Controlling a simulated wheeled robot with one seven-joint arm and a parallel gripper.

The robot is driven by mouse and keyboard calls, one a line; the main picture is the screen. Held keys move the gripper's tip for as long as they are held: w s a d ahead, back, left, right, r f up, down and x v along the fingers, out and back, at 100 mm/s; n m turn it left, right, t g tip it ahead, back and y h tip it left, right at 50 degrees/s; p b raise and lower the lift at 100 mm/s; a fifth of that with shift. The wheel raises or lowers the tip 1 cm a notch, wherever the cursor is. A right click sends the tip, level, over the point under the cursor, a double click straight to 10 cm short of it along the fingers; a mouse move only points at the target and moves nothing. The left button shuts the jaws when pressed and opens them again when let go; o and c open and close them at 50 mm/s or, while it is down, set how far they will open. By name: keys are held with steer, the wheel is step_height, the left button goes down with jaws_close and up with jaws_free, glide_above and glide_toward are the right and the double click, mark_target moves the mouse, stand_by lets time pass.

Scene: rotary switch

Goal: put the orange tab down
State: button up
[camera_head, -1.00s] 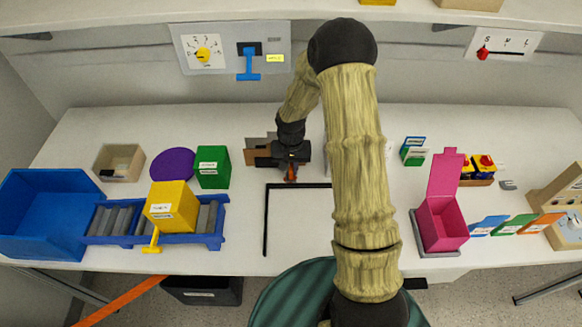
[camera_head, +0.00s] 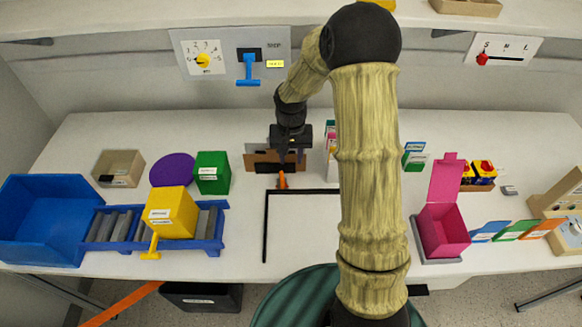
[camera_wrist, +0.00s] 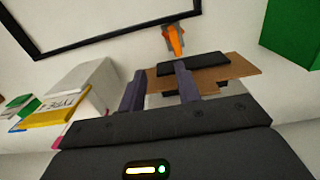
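The orange tab (camera_head: 282,181) is on the white table, just in front of the brown board and close to the corner of the black frame outline. It also shows in the wrist view (camera_wrist: 173,41), beyond my fingertips and apart from them. My gripper (camera_head: 290,158) hangs over the brown board, behind the tab. In the wrist view its two dark fingers (camera_wrist: 158,82) stand apart with no object held between them. The tab's lower end and its exact tilt are too small to tell.
The brown board (camera_head: 262,160) with a dark block stands under my gripper. The black frame (camera_head: 266,225) lies in front. A green box (camera_head: 212,173) and purple disc (camera_head: 172,170) are left; a pink box (camera_head: 442,225) is right. The table inside the frame is clear.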

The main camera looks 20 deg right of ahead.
steer(key=shift+r, duration=1.95)
steer(key=s+r+n+t, duration=0.1)
steer(key=s+r, duration=0.1)
steer(key=s, duration=0.7)
steer(key=s+r+n+t, duration=0.1)
steer(key=s+r, duration=0.2)
steer(key=s, duration=0.6)
steer(key=shift+a+r+n+t, duration=0.2)
steer(key=shift+n+t, duration=0.1)
steer(key=shift+n, duration=0.1)
steer(key=shift+o, duration=0.5)
steer(key=shift+w, duration=0.1)
